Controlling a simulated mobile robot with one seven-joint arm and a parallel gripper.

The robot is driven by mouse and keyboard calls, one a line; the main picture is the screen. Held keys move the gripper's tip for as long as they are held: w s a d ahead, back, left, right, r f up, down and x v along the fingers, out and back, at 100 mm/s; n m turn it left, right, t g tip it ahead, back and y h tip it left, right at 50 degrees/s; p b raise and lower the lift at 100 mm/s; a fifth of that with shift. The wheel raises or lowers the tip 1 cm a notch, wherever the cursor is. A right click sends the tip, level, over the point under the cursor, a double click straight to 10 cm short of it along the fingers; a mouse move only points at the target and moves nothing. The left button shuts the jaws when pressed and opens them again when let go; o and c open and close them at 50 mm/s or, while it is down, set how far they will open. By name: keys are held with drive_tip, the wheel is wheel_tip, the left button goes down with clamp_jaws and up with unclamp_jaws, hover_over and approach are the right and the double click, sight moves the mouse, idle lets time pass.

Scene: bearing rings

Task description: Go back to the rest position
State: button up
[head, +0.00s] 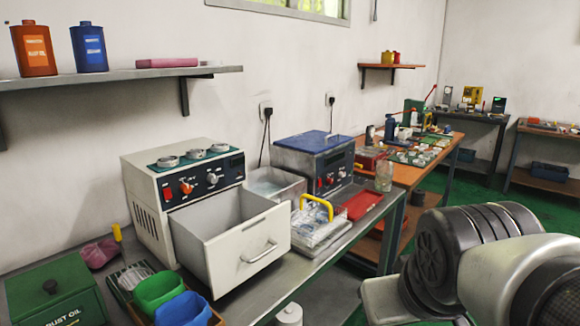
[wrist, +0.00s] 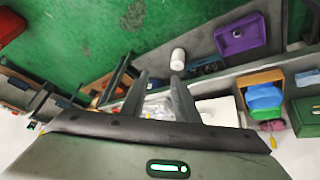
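My gripper (wrist: 159,77) shows in the wrist view with its two dark fingers apart and nothing held between them. It hangs over the bench area, with a clear plastic bag (wrist: 157,107) seen beyond the gap. In the head view only my arm's links show at the lower right; the gripper itself is out of that frame. Three metal rings (head: 196,154) lie on a green mat on top of the cream heater unit (head: 145,200). The heater's drawer (head: 236,252) is pulled open and its visible interior looks empty.
A blue-lidded bath (head: 313,142), a red tray (head: 361,203) and a yellow-handled item (head: 316,206) stand right of the drawer. Green floor (wrist: 80,35) is open.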

wheel_tip(320, 180, up, 22)
drive_tip(key=s+m+p, duration=0.1)
drive_tip(key=s+p, duration=0.1)
drive_tip(key=p, duration=2)
drive_tip(key=shift+s+a+r+g+y, duration=0.2)
drive_tip(key=shift+a+g+y, duration=0.1)
drive_tip(key=shift+a, duration=0.05)
